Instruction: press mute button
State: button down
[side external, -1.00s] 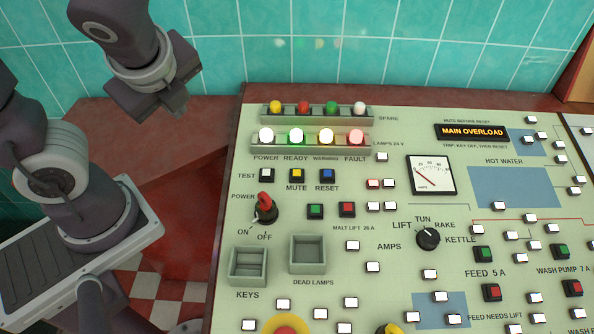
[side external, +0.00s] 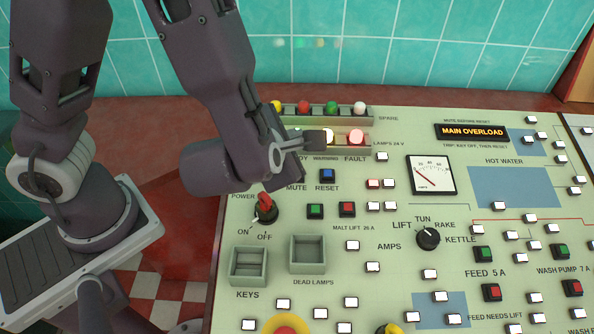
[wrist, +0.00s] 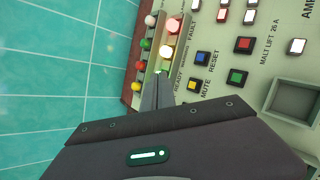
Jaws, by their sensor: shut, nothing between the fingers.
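The yellow mute button (wrist: 192,85) sits on the control panel, beside its MUTE label in the wrist view. In the side view my arm hides the button, and only its label shows. My gripper (wrist: 159,84) is shut and empty. In the wrist view its narrow fingers lie over the lit lamp row, to the left of the mute button and apart from it in the picture. The display (side external: 472,131) reads MAIN OVERLOAD.
The blue reset button (side external: 327,175) is close to the mute button. The red-handled power switch (side external: 265,207) stands up below my wrist. The lit fault lamp (side external: 356,138) and the spare lamps (side external: 331,108) stand along the panel's back. An open dead-lamps tray (side external: 308,254) lies nearer the front.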

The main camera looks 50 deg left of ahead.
jog(key=shift+w+a+f, duration=0.2)
jog(key=shift+f, duration=1.2)
jog(key=shift+w+a+f, duration=0.2)
jog(key=shift+a+f, duration=0.05)
jog(key=shift+f, duration=1.15)
jog(key=shift+w+a+f, duration=0.2)
jog(key=shift+f, duration=1.2)
jog(key=shift+f, duration=0.4)
jog(key=shift+w+a+f, duration=0.1)
jog(key=shift+f, duration=0.25)
jog(key=shift+r, duration=0.8)
jog(key=r, duration=0.3)
jog(key=s+d+r, duration=0.1)
jog(key=r, duration=0.1)
